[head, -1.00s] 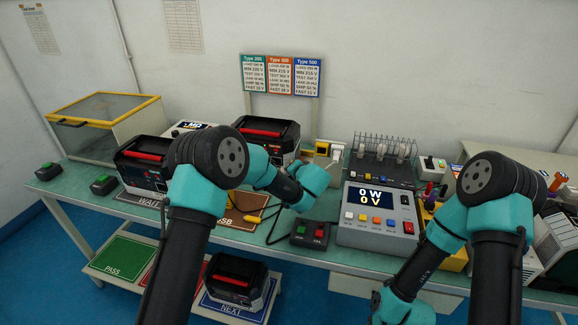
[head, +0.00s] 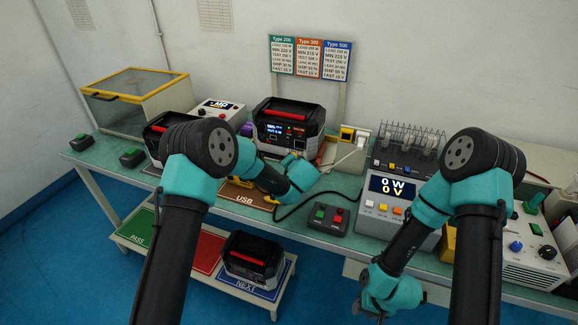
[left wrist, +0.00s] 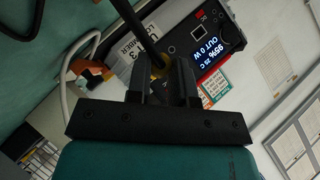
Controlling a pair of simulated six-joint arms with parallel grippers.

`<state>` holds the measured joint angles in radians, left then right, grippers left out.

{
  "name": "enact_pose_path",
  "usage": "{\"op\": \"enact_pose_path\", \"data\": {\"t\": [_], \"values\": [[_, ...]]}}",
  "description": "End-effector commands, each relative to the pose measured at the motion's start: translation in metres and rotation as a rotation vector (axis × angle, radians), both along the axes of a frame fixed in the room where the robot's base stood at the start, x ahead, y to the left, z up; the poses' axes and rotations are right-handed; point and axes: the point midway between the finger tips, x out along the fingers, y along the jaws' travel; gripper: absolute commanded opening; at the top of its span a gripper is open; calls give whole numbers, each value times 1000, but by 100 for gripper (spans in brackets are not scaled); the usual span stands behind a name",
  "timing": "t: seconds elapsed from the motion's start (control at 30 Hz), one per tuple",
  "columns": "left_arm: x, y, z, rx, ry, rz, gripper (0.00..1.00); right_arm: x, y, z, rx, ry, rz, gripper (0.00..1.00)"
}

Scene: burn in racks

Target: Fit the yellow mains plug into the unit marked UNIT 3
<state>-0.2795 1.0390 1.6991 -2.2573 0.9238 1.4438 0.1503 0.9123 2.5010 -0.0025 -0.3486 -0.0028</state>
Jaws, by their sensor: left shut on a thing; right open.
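My left gripper (left wrist: 163,82) is shut on the yellow mains plug (left wrist: 160,66); only a little yellow shows between the fingers in the left wrist view. Its black cable (left wrist: 134,25) runs up past the fingers. Behind them is a black unit (left wrist: 192,45) with a lit display and a white label that appears to read 3. In the head view a black unit with a red handle (head: 290,124) stands at the back of the bench, just beyond my left wrist. The plug's tip and the inlet are hidden. My right gripper (head: 368,300) is open, low at the bench's front.
A grey meter (head: 390,205) reads 0 W, 0 V. A red and green button box (head: 328,218) stands left of it. Another unit (head: 250,258) sits on the lower shelf.

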Motion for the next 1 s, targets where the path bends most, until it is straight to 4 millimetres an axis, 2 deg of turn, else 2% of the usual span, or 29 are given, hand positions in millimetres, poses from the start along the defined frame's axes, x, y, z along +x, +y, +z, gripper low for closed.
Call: {"op": "enact_pose_path", "data": {"t": [0.6, 1.0], "values": [[41, -15, 0, -1, 0, 0, 0, 0, 0, 0, 0, 0, 0, 43], [50, -18, 0, 0, 0, 0, 0, 0, 0, 0, 0, 0, 0, 43]]}}
